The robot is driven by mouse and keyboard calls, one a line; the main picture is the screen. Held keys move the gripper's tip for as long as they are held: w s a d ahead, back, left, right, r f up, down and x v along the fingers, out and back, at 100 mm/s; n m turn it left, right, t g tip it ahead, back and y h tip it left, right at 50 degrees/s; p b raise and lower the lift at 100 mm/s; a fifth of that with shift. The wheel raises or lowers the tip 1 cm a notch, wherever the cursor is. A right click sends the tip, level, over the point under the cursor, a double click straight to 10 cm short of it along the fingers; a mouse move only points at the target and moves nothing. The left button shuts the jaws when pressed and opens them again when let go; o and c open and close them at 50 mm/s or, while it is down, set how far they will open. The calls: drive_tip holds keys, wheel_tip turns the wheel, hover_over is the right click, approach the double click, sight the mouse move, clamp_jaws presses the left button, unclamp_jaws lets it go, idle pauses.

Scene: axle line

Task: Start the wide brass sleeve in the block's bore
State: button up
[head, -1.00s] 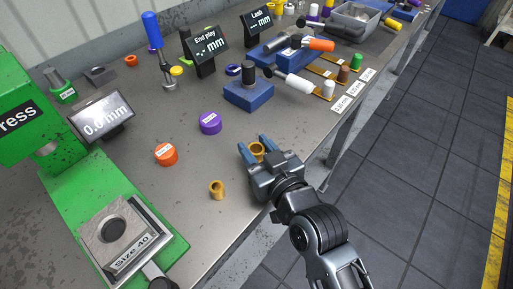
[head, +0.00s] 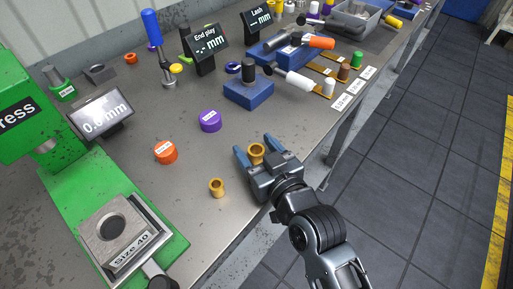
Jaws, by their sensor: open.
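Two brass sleeves stand on the grey bench. One sleeve (head: 257,152) is between the spread fingers of my gripper (head: 253,146), with a gap to the fingers. My gripper is open and low over the bench.
The green press (head: 35,120) stands at the left, its ram above the base. An orange cap (head: 165,152) and a purple cap (head: 210,121) lie on the bench. A display (head: 102,116) stands beside the press. Blue fixtures (head: 249,92) fill the back.

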drive_tip(key=shift+r, duration=0.1)
drive_tip(key=shift+d+b+v, duration=0.15)
drive_tip(key=shift+b+v, duration=0.4)
drive_tip(key=shift+v, duration=1.4)
drive_tip(key=shift+d+b+v, duration=0.2)
drive_tip(key=shift+b+v, duration=0.35)
drive_tip(key=shift+v, duration=1.4)
drive_tip(key=s+d+f+m+t+h, duration=0.1)
drive_tip(key=s+d+f+m+h, duration=0.3)
drive_tip(key=s+d, duration=1)
drive_tip(key=s+d+r+m+h, duration=0.1)
drive_tip(key=s+d+r+h, duration=0.1)
drive_tip(key=s, duration=0.6)
drive_tip(key=s+d+r+h, duration=0.2)
drive_tip(key=s+r, duration=0.2)
drive_tip(key=s, duration=0.4)
drive_tip(key=shift+s+d+m, duration=0.2)
drive_tip(key=shift+s+m, duration=0.2)
drive_tip(key=shift+f, duration=0.1)
